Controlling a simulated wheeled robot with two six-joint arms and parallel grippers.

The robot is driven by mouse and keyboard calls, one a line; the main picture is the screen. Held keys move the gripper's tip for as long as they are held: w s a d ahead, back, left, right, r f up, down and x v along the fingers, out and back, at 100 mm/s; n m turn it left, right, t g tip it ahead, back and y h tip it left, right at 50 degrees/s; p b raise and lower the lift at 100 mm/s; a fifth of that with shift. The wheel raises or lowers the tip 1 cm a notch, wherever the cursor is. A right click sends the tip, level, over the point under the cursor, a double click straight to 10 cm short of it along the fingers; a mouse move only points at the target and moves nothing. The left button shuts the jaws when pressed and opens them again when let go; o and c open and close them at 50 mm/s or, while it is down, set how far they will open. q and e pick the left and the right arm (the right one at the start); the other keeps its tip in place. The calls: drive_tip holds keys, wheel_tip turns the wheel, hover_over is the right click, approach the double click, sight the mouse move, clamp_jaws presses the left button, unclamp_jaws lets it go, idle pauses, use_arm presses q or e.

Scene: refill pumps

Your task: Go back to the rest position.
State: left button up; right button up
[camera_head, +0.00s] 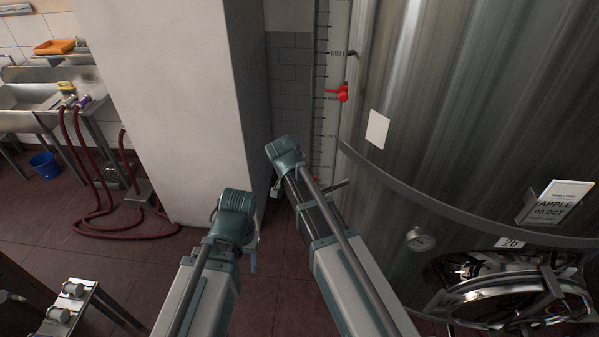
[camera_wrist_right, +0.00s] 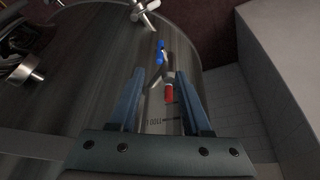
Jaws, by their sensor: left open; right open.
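My left arm comes up from the lower middle in the head view. A small blue part of my left gripper (camera_head: 253,262) shows beside its wrist, over the floor, and the rest is hidden. My right arm stands to its right, close to the tank, and hides its own gripper there. In the right wrist view my right gripper (camera_wrist_right: 161,73) has its two blue fingers apart. I see nothing held between them. A red handle (camera_wrist_right: 169,93) shows between the fingers against the tank's scale, and a blue handle (camera_wrist_right: 160,48) shows past the tips.
A large steel tank (camera_head: 455,110) with a round hatch (camera_head: 505,300) fills the right. A white pillar (camera_head: 165,100) stands behind my left arm. Red hoses (camera_head: 95,195), a sink (camera_head: 25,100) and a blue bucket (camera_head: 45,164) are at left. Tiled floor is open between.

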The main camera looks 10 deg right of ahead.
drive_tip(key=shift+f, duration=0.1)
drive_tip(key=s+a+f+n+g+y+b, duration=0.1)
drive_tip(key=s+a+f+n+b, duration=0.3)
drive_tip(key=s+f+n+b, duration=0.3)
drive_tip(key=s+a+f+n+g+y+b, duration=0.1)
drive_tip(key=s+a+f+n+b, duration=0.3)
drive_tip(key=s+f+b, duration=1)
wheel_tip(320, 180, down, 4)
drive_tip(key=n+g+b, duration=0.1)
drive_tip(key=n+b, duration=0.1)
drive_tip(key=shift+n, duration=0.4)
drive_tip(key=shift+a+r, duration=0.1)
